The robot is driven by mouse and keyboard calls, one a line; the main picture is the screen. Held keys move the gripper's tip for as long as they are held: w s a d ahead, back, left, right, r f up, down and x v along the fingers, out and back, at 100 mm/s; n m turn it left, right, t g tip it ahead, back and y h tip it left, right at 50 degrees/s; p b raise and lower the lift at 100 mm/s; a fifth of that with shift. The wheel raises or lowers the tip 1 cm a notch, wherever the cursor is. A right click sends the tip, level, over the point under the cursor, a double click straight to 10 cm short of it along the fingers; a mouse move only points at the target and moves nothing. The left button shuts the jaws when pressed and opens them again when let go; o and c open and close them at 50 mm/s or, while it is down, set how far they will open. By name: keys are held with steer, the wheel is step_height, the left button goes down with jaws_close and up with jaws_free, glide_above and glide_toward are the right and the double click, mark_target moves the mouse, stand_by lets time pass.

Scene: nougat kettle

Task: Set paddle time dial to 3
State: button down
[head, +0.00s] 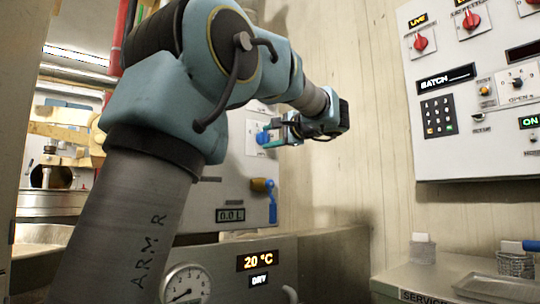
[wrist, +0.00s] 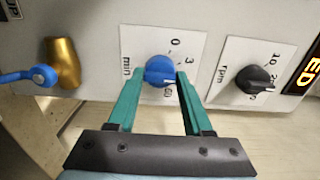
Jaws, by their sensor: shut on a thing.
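The blue dial (wrist: 159,69), which I take for the paddle time dial, sits on a white plate (wrist: 132,42) marked "min", with 0 at the top and 3 at the right. A further mark at lower right is partly covered. The dial's white pointer mark shows on its lower right side, below the 3; its exact setting is hard to tell. My gripper (wrist: 161,76) has its two green fingers on either side of the dial, shut on it. In the head view my gripper (head: 276,136) is at the panel, with the blue dial (head: 262,137) at its tip.
A black rpm dial (wrist: 257,79) sits just right of the blue one. A brass and blue valve handle (wrist: 62,64) stands to the left. In the head view, a control panel (head: 455,165) hangs on the right wall, and a 20 °C display (head: 258,261) shows below.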

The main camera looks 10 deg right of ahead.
steer(key=n+b, duration=0.3)
steer(key=shift+f, duration=0.3)
steer(key=shift+r+n+b, duration=0.15)
steer(key=shift+n+b, duration=0.55)
steer(key=shift+b, duration=0.3)
steer(key=shift+c, duration=1.6)
jaws_free()
steer(key=shift+r, duration=0.15)
steer(key=v, duration=1)
steer(key=shift+s+d, duration=0.2)
steer(key=shift+s, duration=0.15)
